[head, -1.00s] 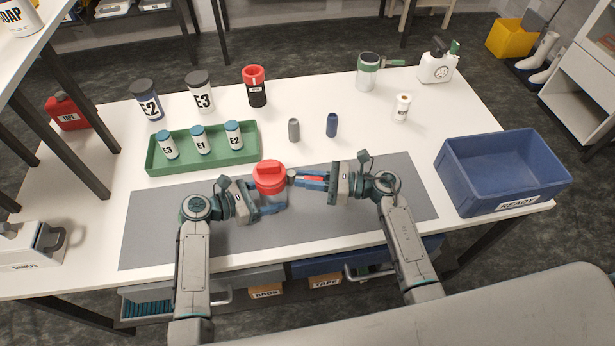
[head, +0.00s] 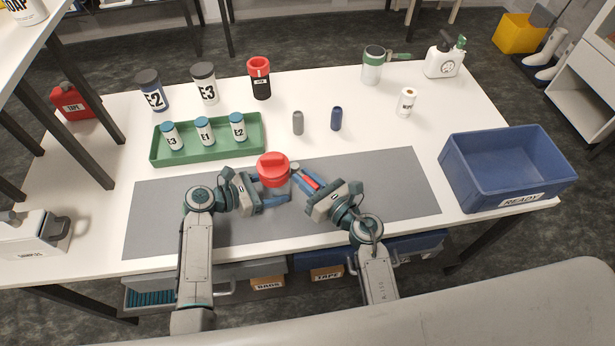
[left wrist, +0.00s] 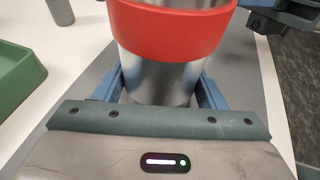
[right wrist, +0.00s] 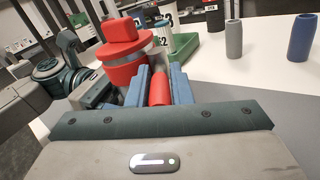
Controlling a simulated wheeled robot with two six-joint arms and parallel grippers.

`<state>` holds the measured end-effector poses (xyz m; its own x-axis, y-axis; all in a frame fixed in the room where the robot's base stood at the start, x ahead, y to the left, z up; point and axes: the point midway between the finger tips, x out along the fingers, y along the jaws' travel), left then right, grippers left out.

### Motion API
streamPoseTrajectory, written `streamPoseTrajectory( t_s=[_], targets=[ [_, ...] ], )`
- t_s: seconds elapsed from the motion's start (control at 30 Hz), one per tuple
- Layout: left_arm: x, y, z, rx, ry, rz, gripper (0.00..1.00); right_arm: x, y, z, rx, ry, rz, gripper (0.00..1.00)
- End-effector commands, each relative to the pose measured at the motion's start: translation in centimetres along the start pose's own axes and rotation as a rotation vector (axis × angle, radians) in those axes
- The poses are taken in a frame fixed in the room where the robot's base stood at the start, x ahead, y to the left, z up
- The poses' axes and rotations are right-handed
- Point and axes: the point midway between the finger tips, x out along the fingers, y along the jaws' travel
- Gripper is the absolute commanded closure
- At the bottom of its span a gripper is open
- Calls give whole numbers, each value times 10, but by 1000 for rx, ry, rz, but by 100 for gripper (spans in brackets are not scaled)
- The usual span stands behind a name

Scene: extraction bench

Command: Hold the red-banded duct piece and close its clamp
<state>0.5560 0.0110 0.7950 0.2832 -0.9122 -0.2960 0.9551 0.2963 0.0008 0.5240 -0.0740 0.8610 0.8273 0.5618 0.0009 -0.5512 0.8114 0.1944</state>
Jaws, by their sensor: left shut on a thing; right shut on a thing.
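The red-banded duct piece (head: 273,172) stands upright on the grey mat, with a red top and a bare metal body. In the left wrist view its red band (left wrist: 170,32) sits above the metal wall (left wrist: 157,75). My left gripper (head: 276,198) is shut on the metal body below the band, one finger on each side. My right gripper (head: 304,180) is shut on the red clamp lever (right wrist: 159,90), which sticks out beside the duct piece. The lever's joint to the band is mostly hidden by the right fingers.
The grey mat (head: 400,180) is clear around the arms. Behind it stand a green tray (head: 206,156) with several small bottles, a grey cylinder (head: 298,122) and a blue cylinder (head: 336,118). A blue READY crate (head: 508,165) is at the right.

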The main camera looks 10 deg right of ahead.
Motion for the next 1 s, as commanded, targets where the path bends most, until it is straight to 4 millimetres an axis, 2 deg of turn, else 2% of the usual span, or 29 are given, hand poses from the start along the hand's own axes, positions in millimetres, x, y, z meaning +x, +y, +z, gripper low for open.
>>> streamPoseTrajectory(
  t_s=[0.53,0.57,0.67,1.0],
  targets=[
    [1,-1,1,-1,-3,-4,53,0,1,-1,1,-4,-29,100],
    [1,-1,1,-1,-3,-4,53,0,1,-1,1,-4,-29,79],
    [1,-1,1,-1,-3,-3,53,0,1,-1,0,-4,-29,59],
    [0,0,0,0,-1,-1,53,-3,1,-1,0,-4,-28,59]
  ],
)
